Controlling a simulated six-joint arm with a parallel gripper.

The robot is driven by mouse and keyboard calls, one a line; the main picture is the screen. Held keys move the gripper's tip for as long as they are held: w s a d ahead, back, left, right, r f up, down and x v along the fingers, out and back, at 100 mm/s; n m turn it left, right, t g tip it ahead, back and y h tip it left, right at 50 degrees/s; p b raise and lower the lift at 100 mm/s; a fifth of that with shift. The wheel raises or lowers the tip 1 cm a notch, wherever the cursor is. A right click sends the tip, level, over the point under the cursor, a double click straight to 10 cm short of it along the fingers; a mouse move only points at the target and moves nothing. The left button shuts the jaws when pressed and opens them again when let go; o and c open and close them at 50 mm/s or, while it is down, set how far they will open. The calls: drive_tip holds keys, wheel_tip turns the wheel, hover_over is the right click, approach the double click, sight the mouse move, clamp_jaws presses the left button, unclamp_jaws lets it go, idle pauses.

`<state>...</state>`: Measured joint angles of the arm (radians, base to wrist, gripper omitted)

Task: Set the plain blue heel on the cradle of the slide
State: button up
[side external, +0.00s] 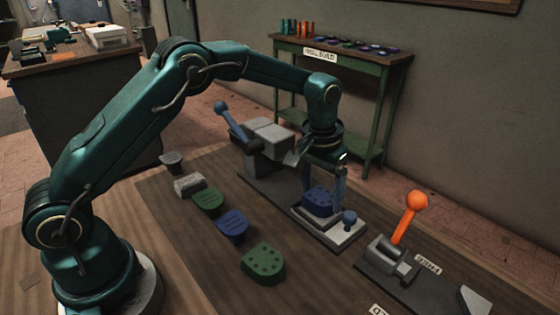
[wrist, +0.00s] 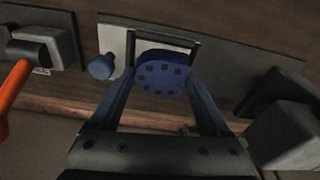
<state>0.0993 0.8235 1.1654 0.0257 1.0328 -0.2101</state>
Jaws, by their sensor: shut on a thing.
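A blue heel with several small dark holes in its top (side external: 318,198) is between the fingers of my gripper (side external: 323,192), over the cradle of the slide. In the wrist view the heel (wrist: 161,76) sits between both fingertips, which are shut on its sides. The slide is a pale plate (side external: 346,238) with a blue knob (side external: 349,217). The cradle's dark frame (wrist: 165,37) shows just beyond the heel. I cannot tell whether the heel rests on the cradle or hangs just above. Another blue heel, with slots (side external: 232,223), lies on the bench.
A green slotted heel (side external: 208,203), a green holed heel (side external: 263,262), a pale block (side external: 190,186) and a grey piece (side external: 171,158) lie left of the slide. The grey press (side external: 268,138) with a blue lever stands behind. An orange-handled lever (side external: 411,213) stands to the right.

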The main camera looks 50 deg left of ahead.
drive_tip(key=shift+f, duration=0.4)
drive_tip(key=o, duration=1.6)
drive_tip(key=shift+c, duration=0.2)
drive_tip(key=shift+r, duration=0.1)
drive_tip(key=shift+s+r, duration=0.15)
drive_tip(key=shift+r, duration=1.1)
drive_tip(key=shift+s+r, duration=0.15)
drive_tip(key=shift+r, duration=1.05)
